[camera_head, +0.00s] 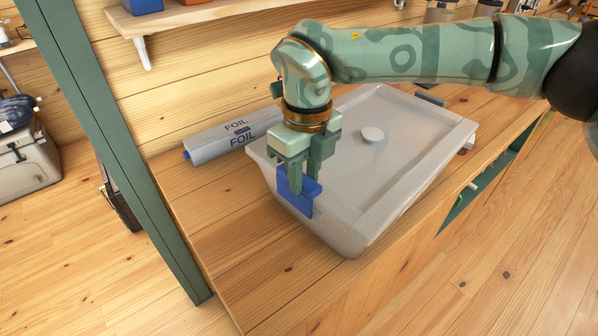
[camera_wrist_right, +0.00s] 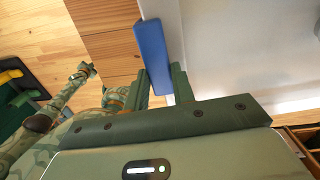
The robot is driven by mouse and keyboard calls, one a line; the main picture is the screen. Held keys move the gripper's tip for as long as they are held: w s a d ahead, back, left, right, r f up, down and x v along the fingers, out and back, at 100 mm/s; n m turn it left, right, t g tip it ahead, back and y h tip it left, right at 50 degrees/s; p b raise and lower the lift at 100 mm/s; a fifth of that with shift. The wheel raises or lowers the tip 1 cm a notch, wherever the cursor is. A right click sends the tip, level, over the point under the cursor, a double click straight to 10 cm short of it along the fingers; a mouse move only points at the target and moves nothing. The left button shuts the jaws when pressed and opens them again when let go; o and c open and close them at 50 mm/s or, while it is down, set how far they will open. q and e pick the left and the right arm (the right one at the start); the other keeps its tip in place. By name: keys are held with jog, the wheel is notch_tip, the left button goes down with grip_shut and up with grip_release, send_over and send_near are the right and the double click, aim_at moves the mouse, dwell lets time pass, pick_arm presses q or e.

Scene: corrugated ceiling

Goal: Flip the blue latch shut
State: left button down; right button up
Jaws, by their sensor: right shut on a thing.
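A pale, translucent lidded box (camera_head: 415,150) sits on the wooden counter. The blue latch (camera_head: 282,183) is at the box's near end, by the lid's edge. My right gripper (camera_head: 298,187) is shut on the latch, with fingers pointing down from above and covering its middle. In the right wrist view the blue latch (camera_wrist_right: 151,45) runs up from between the fingertips (camera_wrist_right: 159,80). The fingers hide whether it lies flat on the box wall. My left gripper is not in the head view; a patterned green arm (camera_wrist_right: 55,108) shows small in the wrist view, its jaws unclear.
A foil carton (camera_head: 225,137) lies behind the box, close to its left side. A green post (camera_head: 110,140) rises left of the counter. A wooden shelf (camera_head: 190,17) hangs on the wall above. The counter in front of the box is clear.

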aim_at(305, 179)
jog(key=o, duration=1)
notch_tip(305, 179, up, 16)
jog(key=p, duration=0.3)
jog(key=shift+r, duration=0.15)
jog(key=shift+w+d, duration=0.1)
